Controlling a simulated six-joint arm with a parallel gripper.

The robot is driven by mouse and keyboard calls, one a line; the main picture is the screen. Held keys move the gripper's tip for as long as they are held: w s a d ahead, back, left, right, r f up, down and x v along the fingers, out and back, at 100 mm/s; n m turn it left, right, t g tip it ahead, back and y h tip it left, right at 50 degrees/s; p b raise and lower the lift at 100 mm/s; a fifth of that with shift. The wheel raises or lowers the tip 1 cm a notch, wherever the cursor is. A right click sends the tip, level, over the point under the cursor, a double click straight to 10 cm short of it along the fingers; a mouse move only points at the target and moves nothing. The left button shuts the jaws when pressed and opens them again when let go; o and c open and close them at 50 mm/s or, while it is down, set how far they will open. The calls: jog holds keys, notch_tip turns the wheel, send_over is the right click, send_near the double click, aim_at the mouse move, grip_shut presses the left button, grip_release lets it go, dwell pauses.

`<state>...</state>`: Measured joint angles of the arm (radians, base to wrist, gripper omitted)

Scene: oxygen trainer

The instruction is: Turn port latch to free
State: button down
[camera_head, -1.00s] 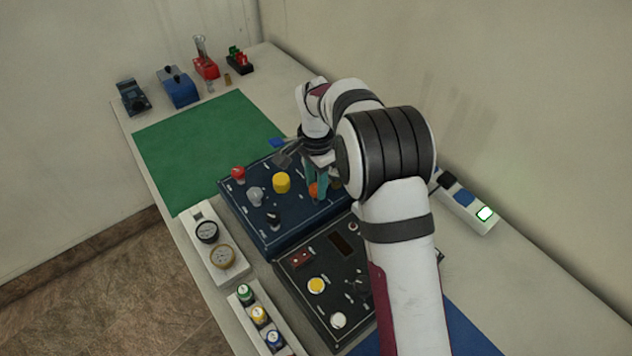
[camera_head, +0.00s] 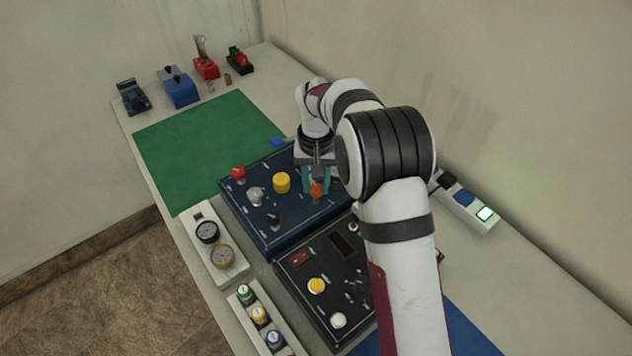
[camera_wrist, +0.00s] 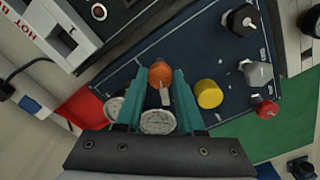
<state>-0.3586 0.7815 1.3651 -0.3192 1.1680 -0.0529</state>
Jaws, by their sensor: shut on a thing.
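An orange knob (camera_head: 315,190), the apparent port latch, stands on the dark blue panel (camera_head: 290,226). My gripper (camera_head: 315,184) points down over the panel's right part, its teal fingers on either side of the knob. In the wrist view, the orange knob (camera_wrist: 161,73) sits between the fingertips of my gripper (camera_wrist: 162,77), which is shut on it. A pale pointer lies just below the knob there. The panel's lettering is too small to read, and my wrist hides its far right corner.
The panel also bears a yellow knob (camera_head: 281,183), a red knob (camera_head: 238,173), a grey knob (camera_head: 255,195) and a black knob (camera_head: 273,217). A black panel (camera_head: 318,270) adjoins in front. A bare green mat (camera_head: 205,145) lies behind.

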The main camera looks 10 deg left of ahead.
aim_at(316, 187)
jog(key=shift+n, duration=1.7)
jog(key=c, duration=0.5)
grip_release()
notch_tip(316, 187, up, 16)
jog(key=shift+f, duration=0.1)
